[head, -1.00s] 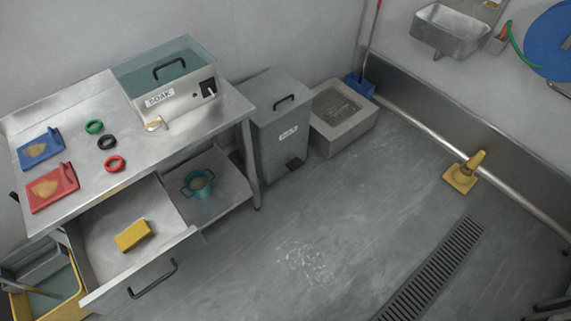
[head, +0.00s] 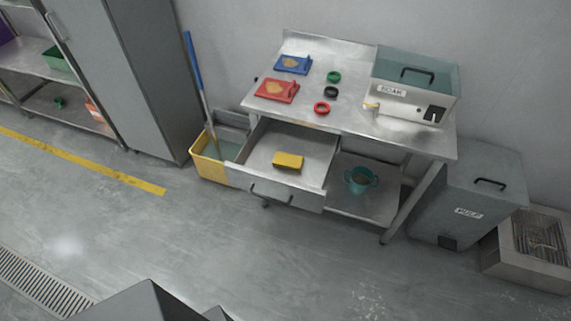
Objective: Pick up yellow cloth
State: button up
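The yellow cloth (head: 288,160) is a small folded block. It lies in the open drawer (head: 262,148) under the steel table (head: 350,117), near the middle of the drawer and towards its front. The drawer is pulled out and has a dark handle on its front. Nothing touches the cloth. My gripper is not in view.
On the table stand a SOAK box (head: 408,103), a red board (head: 277,90), a blue board (head: 293,64) and several coloured rings. A teal pot (head: 358,184) sits on the lower shelf. A yellow mop bucket (head: 207,169) stands left of the drawer. The floor in front is clear.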

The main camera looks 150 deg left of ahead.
aim_at(290, 162)
jog(key=z, duration=4.05)
jog(key=k, duration=0.85)
jog(key=z, duration=0.5)
